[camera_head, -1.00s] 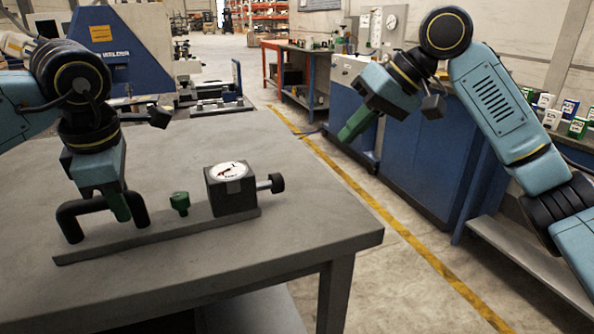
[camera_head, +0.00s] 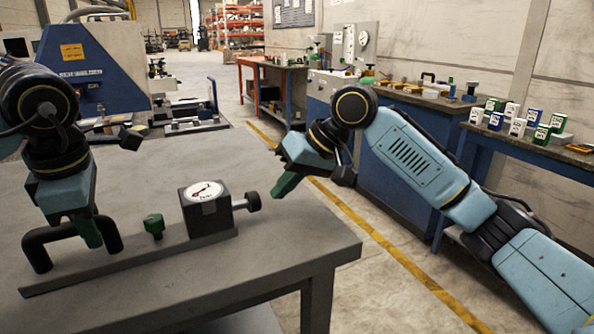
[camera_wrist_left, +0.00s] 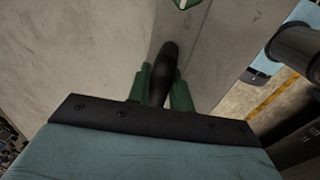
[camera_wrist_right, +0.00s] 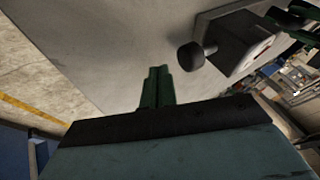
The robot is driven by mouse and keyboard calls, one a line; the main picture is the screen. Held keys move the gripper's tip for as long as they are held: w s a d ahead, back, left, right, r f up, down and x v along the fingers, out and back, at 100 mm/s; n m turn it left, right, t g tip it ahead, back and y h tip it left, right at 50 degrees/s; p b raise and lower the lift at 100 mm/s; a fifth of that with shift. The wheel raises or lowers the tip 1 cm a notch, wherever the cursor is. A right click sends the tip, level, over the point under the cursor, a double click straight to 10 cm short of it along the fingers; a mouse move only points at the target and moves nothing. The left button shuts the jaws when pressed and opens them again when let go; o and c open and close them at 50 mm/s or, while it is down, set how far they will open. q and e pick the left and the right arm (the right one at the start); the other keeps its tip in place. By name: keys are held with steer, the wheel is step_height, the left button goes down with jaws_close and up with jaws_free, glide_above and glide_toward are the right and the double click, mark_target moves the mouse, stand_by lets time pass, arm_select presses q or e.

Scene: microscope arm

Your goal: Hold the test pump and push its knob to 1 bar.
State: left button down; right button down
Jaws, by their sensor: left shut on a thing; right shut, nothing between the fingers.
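The test pump stands on the grey table: a flat base bar (camera_head: 130,264), a black arched handle at its left end (camera_head: 62,233), a green valve knob (camera_head: 153,226), and a dark block (camera_head: 211,223) with a round white gauge (camera_head: 204,191). A black push knob (camera_head: 253,201) sticks out of the block's right side. My left gripper (camera_head: 93,238) is shut on the handle; its green fingers straddle the black bar (camera_wrist_left: 163,78) in the left wrist view. My right gripper (camera_head: 281,190) is shut and empty, right of the push knob and apart from it. The knob also shows in the right wrist view (camera_wrist_right: 190,56). The gauge reading is too small to tell.
The grey table's (camera_head: 330,245) right edge lies below my right gripper. Beyond it is open floor with a yellow line (camera_head: 400,262). Blue benches (camera_head: 400,175) with small boxes stand at the right. A blue welding machine (camera_head: 92,70) stands behind the table.

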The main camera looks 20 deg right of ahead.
mark_target(258, 194)
steer(key=shift+s+a, duration=0.1)
steer(key=shift+a, duration=1.05)
steer(key=a, duration=0.3)
steer(key=shift+s+a, duration=0.15)
steer(key=shift+d, duration=0.4)
steer(key=d, duration=0.3)
steer(key=shift+d, duration=0.1)
steer(key=v, duration=1)
steer(key=shift+d, duration=0.15)
